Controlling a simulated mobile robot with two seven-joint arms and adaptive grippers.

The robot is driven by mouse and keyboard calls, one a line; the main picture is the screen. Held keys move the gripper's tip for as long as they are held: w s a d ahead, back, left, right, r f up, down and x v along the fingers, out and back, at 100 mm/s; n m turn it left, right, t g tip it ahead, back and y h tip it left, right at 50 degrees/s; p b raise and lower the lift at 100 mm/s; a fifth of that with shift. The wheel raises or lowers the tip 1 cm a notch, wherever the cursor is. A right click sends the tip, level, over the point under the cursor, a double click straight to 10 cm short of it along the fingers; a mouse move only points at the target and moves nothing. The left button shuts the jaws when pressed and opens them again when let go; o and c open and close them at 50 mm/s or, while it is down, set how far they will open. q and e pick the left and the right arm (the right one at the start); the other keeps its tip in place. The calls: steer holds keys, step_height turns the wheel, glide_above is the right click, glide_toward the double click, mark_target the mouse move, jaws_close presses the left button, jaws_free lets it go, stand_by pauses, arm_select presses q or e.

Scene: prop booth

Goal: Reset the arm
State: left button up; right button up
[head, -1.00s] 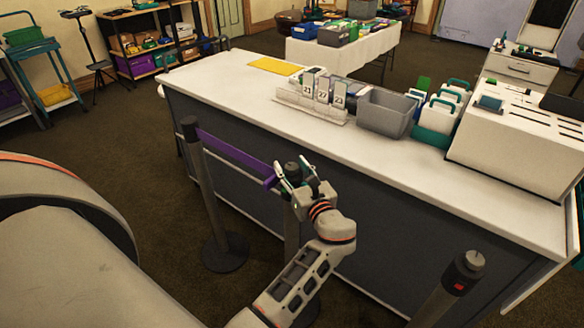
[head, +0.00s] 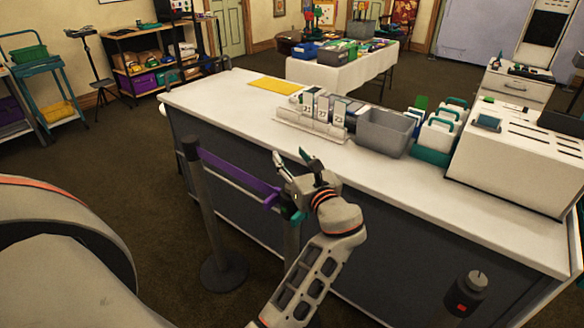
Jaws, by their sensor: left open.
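My left gripper (head: 292,157) is open, with its fingers pointing up and apart. Nothing shows between the fingers. It stands in front of the long counter, above and beside the end of a purple barrier belt (head: 238,176). The belt runs from a dark left post (head: 204,215) to a middle post (head: 291,240). My gripper and wrist hide the top of the middle post, so I cannot tell exactly how the belt end sits there. My right gripper is not in view.
The white-topped counter (head: 215,92) carries a yellow sheet (head: 275,85), a numbered card rack (head: 310,122), a grey bin (head: 382,132) and a white slotted box (head: 520,155). Another post (head: 466,295) stands at lower right. Carpet is clear at left.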

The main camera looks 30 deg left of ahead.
arm_select(q)
steer(key=shift+r, duration=0.1)
stand_by(0.4)
steer(key=s+a+f+n+g+h, duration=0.2)
steer(key=s+a+f+n+h, duration=0.2)
steer(key=s+f+n, duration=0.7)
steer(key=s+d+f+n+g+h, duration=0.1)
steer(key=s+d+f+n+h, duration=0.15)
steer(key=s+f+n, duration=0.4)
steer(key=s+d+f+n+h, duration=0.1)
steer(key=s+d+f+h, duration=0.2)
steer(key=s, duration=0.6)
steer(key=w+d+f+n+t+h, duration=0.2)
steer(key=d+f+h, duration=0.6)
steer(key=d+f, duration=0.5)
steer(key=shift+d+f+t, duration=0.25)
steer(key=shift+d+t, duration=0.65)
steer(key=shift+d, duration=0.3)
